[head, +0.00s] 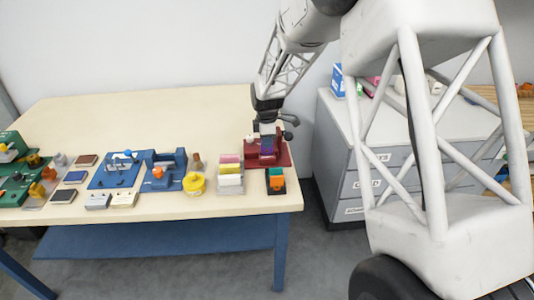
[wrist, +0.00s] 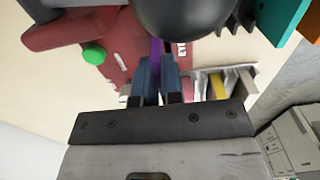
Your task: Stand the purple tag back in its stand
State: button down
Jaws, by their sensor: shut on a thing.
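The purple tag (head: 267,144) is at the right end of the table, over a red fixture (head: 282,156). In the wrist view the purple tag (wrist: 156,48) shows as a thin, edge-on strip between the fingers of my gripper (wrist: 157,68), which is shut on it. The red fixture (wrist: 118,48) lies behind the fingers there, with white lettering and a green knob (wrist: 94,54). My gripper (head: 267,131) points down in the head view. I cannot tell which part is the tag's stand, or whether the tag touches the red fixture; a dark round part hides some of it.
A rack of pink, yellow and white blocks (head: 230,176) stands left of the red fixture. A dark holder with teal and orange pieces (head: 276,180) is in front. A yellow tub (head: 194,183) and blue fixtures (head: 115,170) lie farther left. The table's back is clear.

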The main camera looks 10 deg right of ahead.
jog(key=shift+r, duration=2.5)
jog(key=s+d, duration=0.1)
jog(key=s, duration=0.7)
jog(key=shift+d+f, duration=0.35)
jog(key=shift+d, duration=0.05)
jog(key=shift+f, duration=0.25)
jog(key=shift+f, duration=2.65)
jog(key=shift+f, duration=0.65)
jog(key=c, duration=1.5)
grip_release()
jog(key=shift+c, duration=0.2)
